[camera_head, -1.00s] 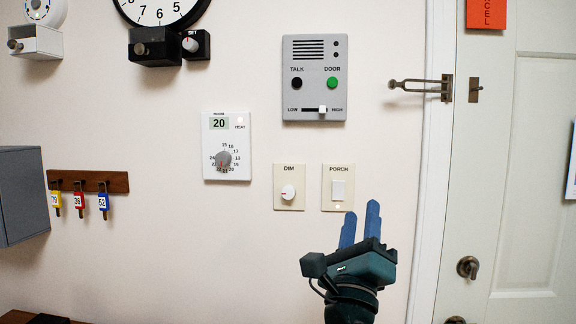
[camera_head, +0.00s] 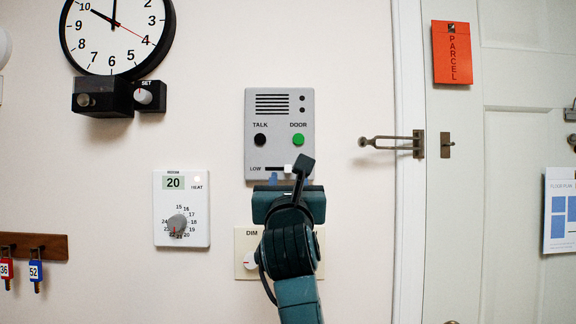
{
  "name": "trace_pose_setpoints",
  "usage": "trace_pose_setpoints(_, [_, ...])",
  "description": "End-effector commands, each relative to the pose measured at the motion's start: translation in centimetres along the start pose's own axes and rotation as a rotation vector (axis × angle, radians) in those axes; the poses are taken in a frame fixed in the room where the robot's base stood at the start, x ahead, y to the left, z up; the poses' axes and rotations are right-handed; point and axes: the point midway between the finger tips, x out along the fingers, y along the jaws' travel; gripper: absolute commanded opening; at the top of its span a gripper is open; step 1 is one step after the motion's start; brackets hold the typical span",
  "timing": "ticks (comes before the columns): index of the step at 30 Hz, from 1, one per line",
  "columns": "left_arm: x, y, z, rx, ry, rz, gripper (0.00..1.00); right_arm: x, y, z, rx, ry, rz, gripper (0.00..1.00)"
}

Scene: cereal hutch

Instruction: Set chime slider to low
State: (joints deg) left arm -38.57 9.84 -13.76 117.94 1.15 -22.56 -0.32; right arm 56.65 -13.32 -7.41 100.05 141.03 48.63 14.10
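The grey intercom panel (camera_head: 280,135) is on the wall. Its chime slider has a white knob (camera_head: 288,168) at the right end of a dark slot, on the HIGH side. The LOW label (camera_head: 257,169) is left of the slot; the HIGH label is hidden behind my gripper. My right gripper (camera_head: 274,179) is at the panel's lower edge, just below the slot. A blue fingertip shows below and left of the knob; the rest of the fingers is hidden by the gripper body, so opening and contact cannot be told. My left gripper is not in view.
A TALK button (camera_head: 260,140) and a green DOOR button (camera_head: 298,139) are above the slider. A thermostat (camera_head: 161,225) is at lower left. The DIM dial (camera_head: 250,261) is below, partly behind my arm. A metal latch (camera_head: 395,143) sticks out at right.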

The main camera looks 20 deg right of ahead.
Motion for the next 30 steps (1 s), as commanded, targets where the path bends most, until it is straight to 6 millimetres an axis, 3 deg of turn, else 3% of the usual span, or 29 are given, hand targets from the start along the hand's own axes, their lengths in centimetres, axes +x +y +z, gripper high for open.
trace_pose_setpoints(3, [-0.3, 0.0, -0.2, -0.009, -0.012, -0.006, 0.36, 2.2, -0.1, 0.3, -0.002, -0.001, 0.0, 0.36])
trace_pose_setpoints(7, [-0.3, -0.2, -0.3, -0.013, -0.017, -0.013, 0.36, 3.6, 0.0, 0.2, -0.001, -0.001, -0.001, 0.36])
trace_pose_setpoints(19, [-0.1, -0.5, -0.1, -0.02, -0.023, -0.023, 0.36, 4.3, 0.0, 0.0, 0.0, -0.001, -0.001, 0.36])
trace_pose_setpoints(30, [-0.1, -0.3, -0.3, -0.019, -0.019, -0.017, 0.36, 4.3, 0.0, 0.0, -0.001, -0.001, 0.0, 0.07])
